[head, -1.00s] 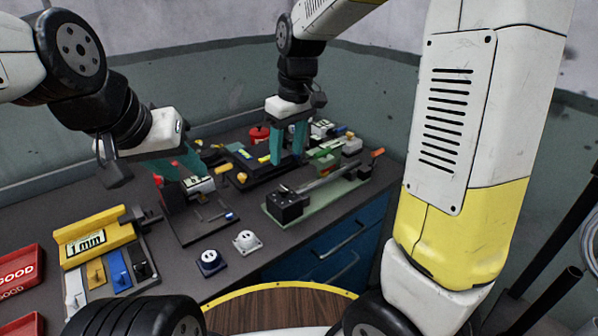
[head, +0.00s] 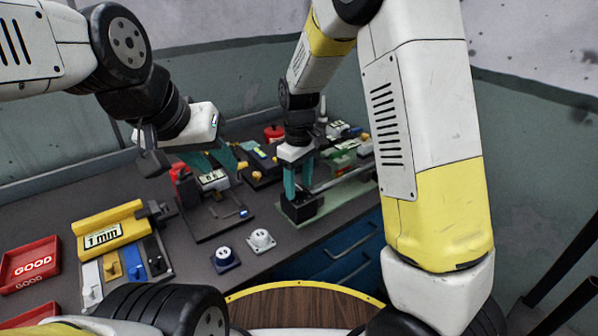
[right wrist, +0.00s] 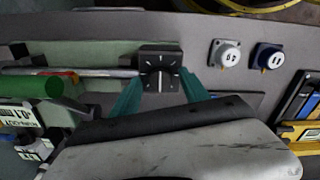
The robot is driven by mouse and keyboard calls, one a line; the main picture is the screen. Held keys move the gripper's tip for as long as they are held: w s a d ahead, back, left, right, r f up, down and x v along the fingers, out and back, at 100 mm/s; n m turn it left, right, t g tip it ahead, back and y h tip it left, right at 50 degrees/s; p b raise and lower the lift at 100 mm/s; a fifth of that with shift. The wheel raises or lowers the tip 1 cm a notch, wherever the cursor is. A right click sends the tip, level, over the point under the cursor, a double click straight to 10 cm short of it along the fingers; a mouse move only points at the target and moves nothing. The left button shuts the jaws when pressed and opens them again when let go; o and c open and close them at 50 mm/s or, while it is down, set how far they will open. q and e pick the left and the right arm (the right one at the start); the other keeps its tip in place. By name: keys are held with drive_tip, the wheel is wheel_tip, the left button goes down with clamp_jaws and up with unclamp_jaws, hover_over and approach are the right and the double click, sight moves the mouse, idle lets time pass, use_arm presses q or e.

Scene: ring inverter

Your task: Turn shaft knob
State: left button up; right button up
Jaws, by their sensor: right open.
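A dark block with a round knob face marked with white lines (right wrist: 158,68) sits at the end of a metal shaft on a green base. In the head view this black block (head: 302,206) is partly hidden by my right gripper (head: 298,180). The right wrist view shows the right gripper (right wrist: 160,85) with its teal fingers apart, one on each side of the block's near part, with nothing gripped. My left gripper (head: 212,160) hangs above a small gauge device (head: 212,180), its teal fingers apart.
Two round sockets, blue (head: 223,258) and white (head: 261,240), are at the table's front edge. Blue drawers (head: 350,240) lie below.

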drive_tip(key=shift+c, duration=0.2)
clamp_jaws()
drive_tip(key=shift+m, duration=0.4)
drive_tip(key=m, duration=0.3)
drive_tip(key=shift+m, duration=0.3)
drive_tip(key=m, duration=0.4)
idle(0.5)
drive_tip(key=shift+o, duration=0.2)
unclamp_jaws()
